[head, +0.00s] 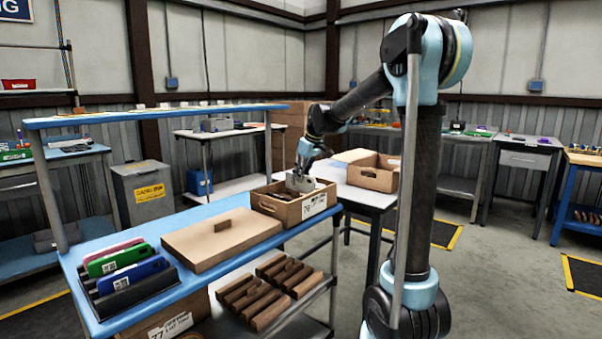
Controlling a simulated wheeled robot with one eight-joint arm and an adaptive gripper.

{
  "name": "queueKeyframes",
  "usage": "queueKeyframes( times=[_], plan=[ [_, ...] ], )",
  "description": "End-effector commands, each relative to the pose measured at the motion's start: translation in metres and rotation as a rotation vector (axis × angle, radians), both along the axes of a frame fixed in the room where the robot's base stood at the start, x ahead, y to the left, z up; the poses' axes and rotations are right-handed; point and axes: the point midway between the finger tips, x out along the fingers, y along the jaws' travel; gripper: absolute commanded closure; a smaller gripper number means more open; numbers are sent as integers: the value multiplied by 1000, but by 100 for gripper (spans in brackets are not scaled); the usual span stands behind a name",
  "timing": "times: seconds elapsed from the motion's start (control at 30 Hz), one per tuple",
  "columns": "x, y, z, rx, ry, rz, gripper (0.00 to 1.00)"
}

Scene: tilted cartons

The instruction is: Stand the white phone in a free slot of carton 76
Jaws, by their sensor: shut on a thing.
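My gripper (303,163) reaches down over an open brown carton (279,208) at the end of the blue table. The number on the carton's white label is small and looks like 76. The gripper is shut on a pale grey-white flat thing, which appears to be the white phone (300,184). The carton's slots are mostly hidden from this view.
A brown lid board (221,239) with a handle lies left of the carton. Another open carton (374,172) stands on a table behind. A lower shelf holds several wooden dividers (262,297).

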Motion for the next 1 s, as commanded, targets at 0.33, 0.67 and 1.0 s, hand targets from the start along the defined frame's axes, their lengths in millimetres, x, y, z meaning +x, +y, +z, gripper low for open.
queueKeyframes(
  times=[0.33,0.67,1.0],
  plan=[
    [1,0,-20,0,0,0,100],
    [0,-1,-38,0,0,-1,100],
    [1,-1,-53,0,0,-2,100]
  ],
)
